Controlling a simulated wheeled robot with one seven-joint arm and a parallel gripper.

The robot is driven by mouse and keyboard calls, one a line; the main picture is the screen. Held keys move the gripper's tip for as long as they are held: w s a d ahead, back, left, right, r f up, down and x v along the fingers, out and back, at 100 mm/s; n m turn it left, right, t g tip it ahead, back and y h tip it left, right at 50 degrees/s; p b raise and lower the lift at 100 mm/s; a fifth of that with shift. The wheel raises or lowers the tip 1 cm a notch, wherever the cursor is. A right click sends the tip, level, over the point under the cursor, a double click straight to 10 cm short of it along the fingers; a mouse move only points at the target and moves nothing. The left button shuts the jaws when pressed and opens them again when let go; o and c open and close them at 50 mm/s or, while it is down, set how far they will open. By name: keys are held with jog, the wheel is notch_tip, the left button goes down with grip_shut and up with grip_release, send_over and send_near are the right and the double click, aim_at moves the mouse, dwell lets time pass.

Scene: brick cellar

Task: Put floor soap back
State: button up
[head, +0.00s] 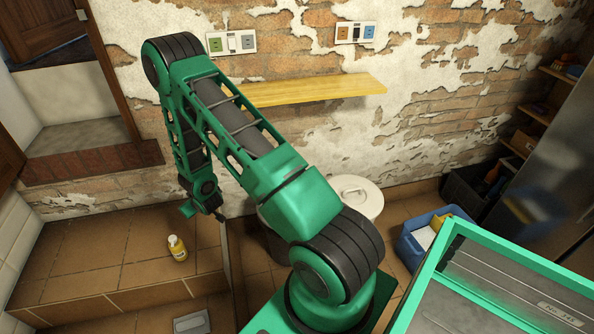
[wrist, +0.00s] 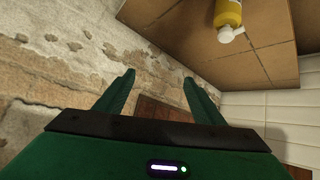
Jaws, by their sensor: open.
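A yellow soap bottle (head: 177,248) with a white cap and a pale label stands upright on the tiled raised ledge at the left. It also shows at the top right of the wrist view (wrist: 228,16), partly cut off by the frame edge. My gripper (head: 204,211) hangs in the air near the brick wall, above and to the right of the bottle and apart from it. In the wrist view my gripper (wrist: 158,82) has its two green fingers spread with nothing between them.
A yellow wooden shelf (head: 315,90), bare where visible, is on the wall behind my arm. A lidded bin (head: 357,192) stands below it, partly hidden by my arm. A blue crate (head: 412,248) stands right. A grey object (head: 192,322) lies on the floor in front. The ledge around the bottle is clear.

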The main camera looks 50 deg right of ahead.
jog(key=s+d+r+m+g+h, duration=0.1)
jog(key=s+d+r+g, duration=0.1)
jog(key=s+d+r, duration=0.45)
jog(key=s+d+r+m+g, duration=0.1)
jog(key=s+r, duration=0.3)
jog(key=r, duration=0.6)
jog(key=s+d+r+m+g+h, duration=0.1)
jog(key=s+d+r+g, duration=0.1)
jog(key=s+d+r, duration=0.45)
jog(key=s+a+r+m+g+y, duration=0.1)
jog(key=s+r, duration=0.3)
jog(key=s, duration=0.5)
jog(key=s+a+r+m+g+y, duration=0.1)
jog(key=s+a+r, duration=0.3)
jog(key=s, duration=0.6)
jog(key=s+a+r+m+g+y, duration=0.1)
jog(key=s+a+r+g, duration=0.1)
jog(key=s+r, duration=0.4)
jog(key=s+a, duration=0.1)
jog(key=s, duration=0.3)
jog(key=shift+m+g+y, duration=0.3)
jog(key=shift+g, duration=0.1)
jog(key=shift+w+f, duration=0.3)
jog(key=shift+w, duration=0.3)
